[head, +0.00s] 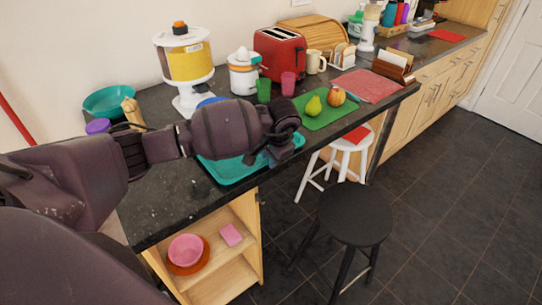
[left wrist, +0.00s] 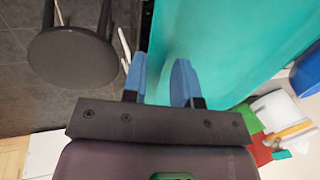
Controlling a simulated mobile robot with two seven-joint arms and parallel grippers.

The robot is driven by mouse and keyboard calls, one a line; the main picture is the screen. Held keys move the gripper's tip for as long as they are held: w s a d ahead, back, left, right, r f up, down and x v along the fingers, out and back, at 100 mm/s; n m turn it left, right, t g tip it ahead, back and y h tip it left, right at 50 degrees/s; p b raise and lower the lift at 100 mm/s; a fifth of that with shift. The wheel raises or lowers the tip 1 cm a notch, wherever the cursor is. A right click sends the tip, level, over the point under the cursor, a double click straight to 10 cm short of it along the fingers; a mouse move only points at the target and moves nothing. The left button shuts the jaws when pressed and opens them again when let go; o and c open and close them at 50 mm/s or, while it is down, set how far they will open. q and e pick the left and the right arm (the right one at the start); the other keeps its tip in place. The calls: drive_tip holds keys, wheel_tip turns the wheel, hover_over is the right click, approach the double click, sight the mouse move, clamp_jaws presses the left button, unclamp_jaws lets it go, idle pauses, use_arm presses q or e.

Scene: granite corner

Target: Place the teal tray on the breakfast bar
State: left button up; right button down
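The teal tray (head: 223,177) is a shallow tray over the front edge of the dark granite bar top (head: 150,212). My arm hides much of it, and I cannot tell whether it rests fully on the bar. My left gripper (head: 277,155) is at its right end. In the left wrist view the tray (left wrist: 220,40) fills the upper right. The blue fingertips of my left gripper (left wrist: 160,77) are a small gap apart, one at the tray's edge and one over its teal surface. Whether they pinch the rim is unclear. My right gripper is not in view.
A green board (head: 318,119) with a pear and another fruit, green and pink cups, a juicer and a red toaster (head: 281,52) stand behind the tray. A black stool (head: 354,214) and a white stool (head: 345,146) stand in front. Open shelves (head: 215,262) are below.

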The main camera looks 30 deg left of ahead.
use_arm(q)
drive_tip(key=v, duration=1.2)
drive_tip(key=s+d+f+n+g+h, duration=0.25)
drive_tip(key=s+d+f+h, duration=0.2)
drive_tip(key=d, duration=0.25)
drive_tip(key=s+d+f+n+g+h, duration=0.1)
drive_tip(key=s+d+f+n+h, duration=0.35)
drive_tip(key=d+h, duration=0.2)
drive_tip(key=s+d+r+n+t+h, duration=0.35)
drive_tip(key=d+n+h, duration=0.5)
drive_tip(key=n, duration=0.65)
drive_tip(key=a+f+n+t+y, duration=0.3)
drive_tip(key=a+n+t, duration=0.4)
drive_tip(key=n, duration=0.9)
drive_tip(key=a+f+n+t+y, duration=0.2)
drive_tip(key=a+n+t+y, duration=0.25)
drive_tip(key=n+t, duration=0.75)
drive_tip(key=s+a+f+n+g+y, duration=0.4)
drive_tip(key=f+n, duration=0.4)
drive_tip(key=n, duration=0.4)
drive_tip(key=s+a+f+n+g+y, duration=0.4)
drive_tip(key=s+a+f+n, duration=0.3)
drive_tip(key=n, duration=0.6)
drive_tip(key=s+f+y, duration=0.1)
drive_tip(key=s, duration=0.1)
drive_tip(key=shift+s+a+f+n+g, duration=0.2)
drive_tip(key=shift+s+n+g, duration=0.1)
drive_tip(key=shift+s+g, duration=0.1)
drive_tip(key=shift+w+d, duration=0.1)
drive_tip(key=shift+w, duration=0.05)
